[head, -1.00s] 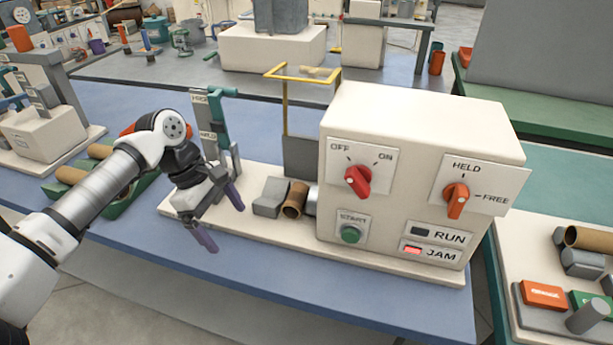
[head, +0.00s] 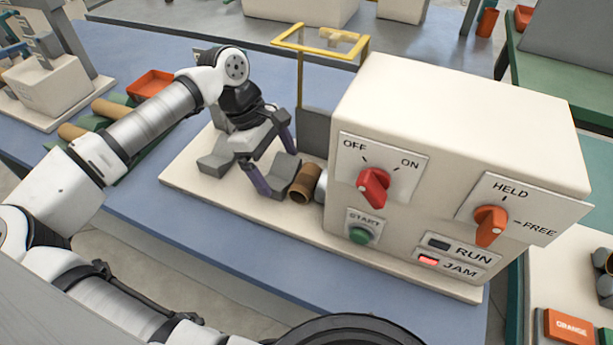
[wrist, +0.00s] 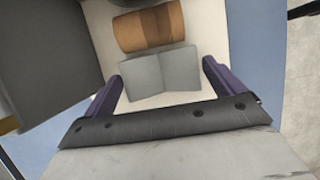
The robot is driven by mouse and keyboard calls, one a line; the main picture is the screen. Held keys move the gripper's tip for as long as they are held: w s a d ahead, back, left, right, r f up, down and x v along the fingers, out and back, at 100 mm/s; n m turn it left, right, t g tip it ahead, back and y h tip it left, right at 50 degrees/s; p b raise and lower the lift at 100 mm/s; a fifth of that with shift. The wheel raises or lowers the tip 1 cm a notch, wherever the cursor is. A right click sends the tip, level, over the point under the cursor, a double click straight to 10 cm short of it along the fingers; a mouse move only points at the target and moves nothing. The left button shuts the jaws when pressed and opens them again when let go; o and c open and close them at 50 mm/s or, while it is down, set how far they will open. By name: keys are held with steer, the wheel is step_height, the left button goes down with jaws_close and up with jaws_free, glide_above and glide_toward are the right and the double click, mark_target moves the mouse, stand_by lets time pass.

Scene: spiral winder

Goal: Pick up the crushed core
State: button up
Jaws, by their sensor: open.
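The crushed core is a short brown cardboard tube (head: 305,183) on the winder, against the grey end at the left side of the cream machine box. In the wrist view the core (wrist: 149,27) lies beyond a grey V-shaped rest (wrist: 160,74), with a darker brown band across its middle. My gripper (head: 276,172) is open and empty, its purple fingers pointing down to the left of the core. In the wrist view the fingers (wrist: 162,75) stand on either side of the grey rest, short of the core. The core's far side is hidden.
The cream winder box (head: 450,150) stands close to the right of the core, with a red OFF/ON knob (head: 373,187), an orange HELD/FREE knob (head: 491,225) and a lit JAM lamp (head: 429,260). A yellow guard frame (head: 321,50) is raised behind. The blue table front (head: 230,240) is clear.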

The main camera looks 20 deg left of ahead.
mark_target(312, 180)
steer(key=d+p, duration=0.1)
steer(key=d, duration=0.5)
steer(key=shift+d, duration=0.15)
steer(key=shift+s+d+p, duration=0.1)
steer(key=shift+d+p, duration=0.25)
steer(key=shift+p, duration=0.05)
steer(key=shift+d+f, duration=0.1)
steer(key=shift+f, duration=0.5)
steer(key=c, duration=1)
steer(key=shift+r, duration=0.2)
steer(key=shift+c, duration=0.2)
